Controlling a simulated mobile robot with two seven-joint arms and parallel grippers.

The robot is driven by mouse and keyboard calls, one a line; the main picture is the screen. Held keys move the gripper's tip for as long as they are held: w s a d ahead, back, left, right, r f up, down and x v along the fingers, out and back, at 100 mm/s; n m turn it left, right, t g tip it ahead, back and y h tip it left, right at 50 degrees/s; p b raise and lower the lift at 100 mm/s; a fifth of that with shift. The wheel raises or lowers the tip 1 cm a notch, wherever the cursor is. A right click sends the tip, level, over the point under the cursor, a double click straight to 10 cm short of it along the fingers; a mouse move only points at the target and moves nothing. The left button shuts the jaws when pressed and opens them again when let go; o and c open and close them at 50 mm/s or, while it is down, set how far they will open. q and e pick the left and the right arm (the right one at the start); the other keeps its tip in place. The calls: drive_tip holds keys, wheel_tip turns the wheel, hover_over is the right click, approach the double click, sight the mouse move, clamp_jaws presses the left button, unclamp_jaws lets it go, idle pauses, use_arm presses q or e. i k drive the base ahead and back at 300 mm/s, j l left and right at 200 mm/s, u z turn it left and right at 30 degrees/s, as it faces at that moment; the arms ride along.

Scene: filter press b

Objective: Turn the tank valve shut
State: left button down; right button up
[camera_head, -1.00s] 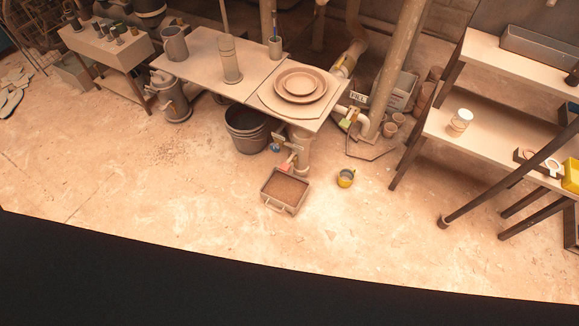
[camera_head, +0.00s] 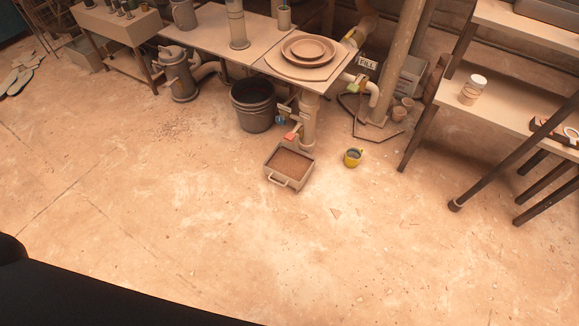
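A small valve with a red-orange tag (camera_head: 291,136) sits low on the pipe under the table's front edge, above a tray of brown grains (camera_head: 289,166) on the floor. Another valve with a green and yellow handle (camera_head: 354,87) is on a pipe by the "FILL" sign (camera_head: 367,64), to the right of the table. Both are small, and I cannot tell how far each is turned or which one is the tank valve. Neither of my grippers shows.
A dark bucket (camera_head: 254,105) stands left of the lower valve. The table (camera_head: 205,42) carries plates (camera_head: 309,49). A shelf rack (camera_head: 511,109) stands at right. The floor in front is clear.

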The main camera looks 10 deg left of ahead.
sight(350, 33)
drive_tip(key=i+j, duration=0.15)
drive_tip(key=i, duration=0.35)
drive_tip(key=i+j+z, duration=0.1)
drive_tip(key=i, duration=0.4)
drive_tip(key=i+j, duration=0.2)
drive_tip(key=i, duration=0.3)
drive_tip(key=l+z, duration=0.05)
